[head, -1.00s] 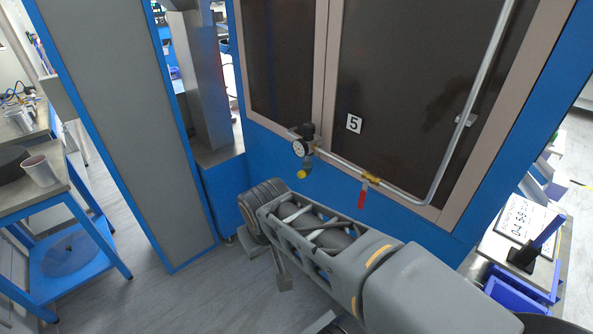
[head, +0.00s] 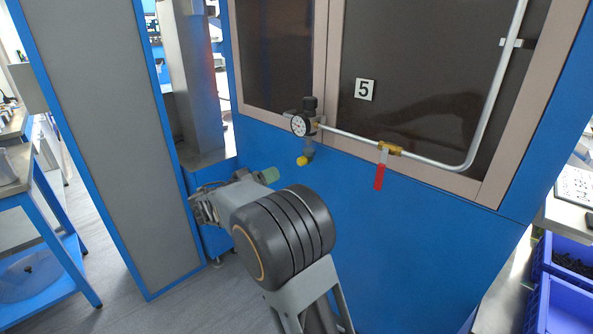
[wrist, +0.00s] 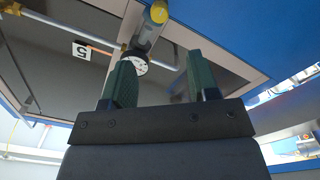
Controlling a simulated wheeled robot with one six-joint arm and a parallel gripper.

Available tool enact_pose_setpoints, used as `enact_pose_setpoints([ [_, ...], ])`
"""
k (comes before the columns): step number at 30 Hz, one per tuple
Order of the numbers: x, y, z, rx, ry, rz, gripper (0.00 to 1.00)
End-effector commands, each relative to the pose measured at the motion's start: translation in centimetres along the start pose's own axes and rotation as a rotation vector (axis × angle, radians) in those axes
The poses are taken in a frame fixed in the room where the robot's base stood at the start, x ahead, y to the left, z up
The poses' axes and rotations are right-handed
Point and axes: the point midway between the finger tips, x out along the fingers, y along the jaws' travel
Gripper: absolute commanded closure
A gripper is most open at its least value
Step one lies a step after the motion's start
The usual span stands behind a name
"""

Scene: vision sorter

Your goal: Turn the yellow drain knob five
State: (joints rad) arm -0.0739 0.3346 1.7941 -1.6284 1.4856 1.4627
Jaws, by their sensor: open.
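The yellow drain knob (head: 303,161) is at the bottom of the clear bowl of a regulator with a round gauge (head: 299,125), beside the label 5 (head: 364,90). In the wrist view the yellow knob (wrist: 159,12) is at the top, beyond and above the fingers. My gripper (wrist: 162,85) is open, with two green fingers apart and nothing between them. In the head view my gripper (head: 268,176) is left of and a little lower than the knob, apart from it, and partly hidden by my arm.
A metal pipe runs right from the regulator to a brass valve with a red handle (head: 379,176), then bends upward. A grey panel with blue edges (head: 110,130) stands at left. Blue bins (head: 560,280) stand at right. The blue panel below the knob is clear.

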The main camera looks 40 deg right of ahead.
Motion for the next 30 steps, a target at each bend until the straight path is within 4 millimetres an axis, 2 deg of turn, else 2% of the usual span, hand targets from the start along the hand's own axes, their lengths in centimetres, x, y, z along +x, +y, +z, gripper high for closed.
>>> enact_pose_setpoints([
  [6, 4.3, 0.1, 0.1, -0.001, -0.003, 0.001, 0.46],
  [15, 9.4, 0.0, 0.1, -0.003, -0.002, -0.001, 0.46],
  [21, 11.2, 0.0, 0.1, -0.003, -0.003, -0.002, 0.46],
  [30, 11.9, 0.0, 0.0, -0.003, -0.001, -0.004, 0.46],
])
